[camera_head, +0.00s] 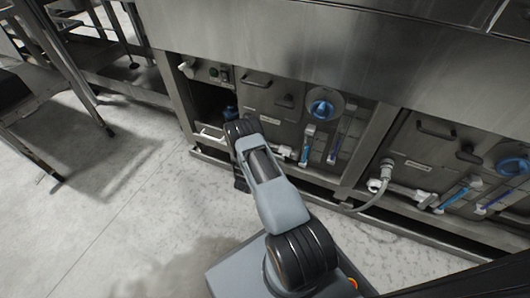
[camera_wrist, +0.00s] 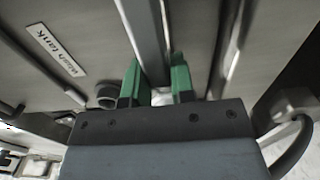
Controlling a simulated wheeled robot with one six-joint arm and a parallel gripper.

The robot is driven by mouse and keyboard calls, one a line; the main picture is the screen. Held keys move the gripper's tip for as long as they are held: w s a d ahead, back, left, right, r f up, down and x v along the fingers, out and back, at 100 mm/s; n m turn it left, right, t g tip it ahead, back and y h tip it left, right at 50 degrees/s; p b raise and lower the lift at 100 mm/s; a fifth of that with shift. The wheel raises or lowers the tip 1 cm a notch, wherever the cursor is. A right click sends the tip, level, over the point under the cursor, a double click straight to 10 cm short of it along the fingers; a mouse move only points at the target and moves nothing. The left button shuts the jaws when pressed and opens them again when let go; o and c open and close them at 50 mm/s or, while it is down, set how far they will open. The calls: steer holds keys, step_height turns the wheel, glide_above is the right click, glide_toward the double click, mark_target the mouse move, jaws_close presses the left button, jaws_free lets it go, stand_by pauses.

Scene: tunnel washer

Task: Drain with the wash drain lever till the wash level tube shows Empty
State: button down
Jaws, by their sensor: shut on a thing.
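My gripper (camera_wrist: 158,82) shows two green fingers in the wrist view, shut on a small pale part between them, which I take for the wash drain lever (camera_wrist: 162,97). Most of that part is hidden by the fingers and the gripper body. A label reading "Wash tank" (camera_wrist: 56,51) is on the panel to the left of the fingers. In the head view my arm hides the gripper against the middle panel.
A blue round knob (camera_head: 322,108) sits above the tubes. A second panel at right has a blue knob (camera_head: 512,166), similar tubes (camera_head: 455,194) and a grey hose (camera_head: 373,199). A metal table (camera_head: 50,92) stands at left. The floor (camera_head: 125,215) at left is clear.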

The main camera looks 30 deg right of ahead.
steer(key=shift+s+f, duration=0.1)
steer(key=c, duration=1)
jaws_free()
steer(key=shift+o, duration=0.2)
steer(key=p+v, duration=0.4)
steer(key=v, duration=0.9)
steer(key=shift+a, duration=0.4)
